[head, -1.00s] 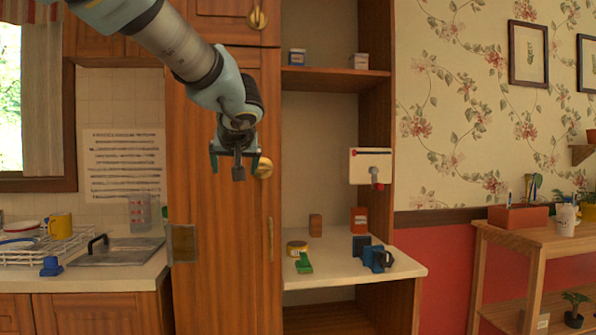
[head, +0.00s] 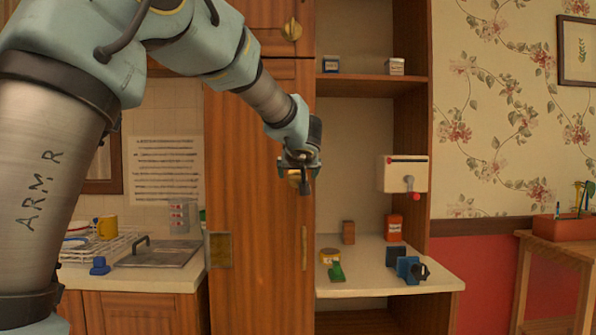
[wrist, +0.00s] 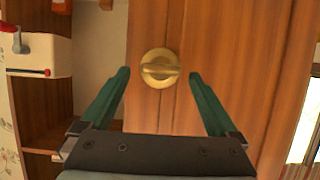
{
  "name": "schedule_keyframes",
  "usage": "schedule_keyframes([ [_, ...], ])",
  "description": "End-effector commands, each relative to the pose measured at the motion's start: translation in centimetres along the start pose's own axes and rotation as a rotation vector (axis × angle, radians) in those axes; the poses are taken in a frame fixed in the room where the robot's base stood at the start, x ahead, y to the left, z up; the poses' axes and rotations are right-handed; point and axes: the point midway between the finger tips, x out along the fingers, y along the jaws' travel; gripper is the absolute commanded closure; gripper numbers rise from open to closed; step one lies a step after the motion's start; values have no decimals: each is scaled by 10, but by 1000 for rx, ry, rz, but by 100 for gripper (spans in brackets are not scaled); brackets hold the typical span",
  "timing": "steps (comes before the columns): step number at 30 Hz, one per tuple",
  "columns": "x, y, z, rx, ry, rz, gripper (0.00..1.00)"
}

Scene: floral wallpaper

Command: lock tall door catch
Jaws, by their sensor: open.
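The tall door (head: 258,150) is a wooden cabinet door and stands closed. Its catch is a round brass disc with a raised bar, near the door's right edge in the head view (head: 293,179), partly hidden by my gripper. The wrist view shows the catch (wrist: 160,68) clearly, its bar lying about horizontal in that picture. My gripper (head: 299,174) is open and empty in front of the catch. In the wrist view its two green fingers stand either side of the disc, apart from it; the remaining distance is hard to judge.

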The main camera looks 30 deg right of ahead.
Motion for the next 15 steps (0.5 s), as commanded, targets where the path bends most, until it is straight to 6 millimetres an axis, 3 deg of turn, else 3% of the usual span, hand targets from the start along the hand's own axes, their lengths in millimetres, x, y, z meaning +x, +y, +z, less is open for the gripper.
schedule_keyframes([
  [9,3,0,0,-1,0,0,5],
  [15,3,0,0,-1,0,0,26],
])
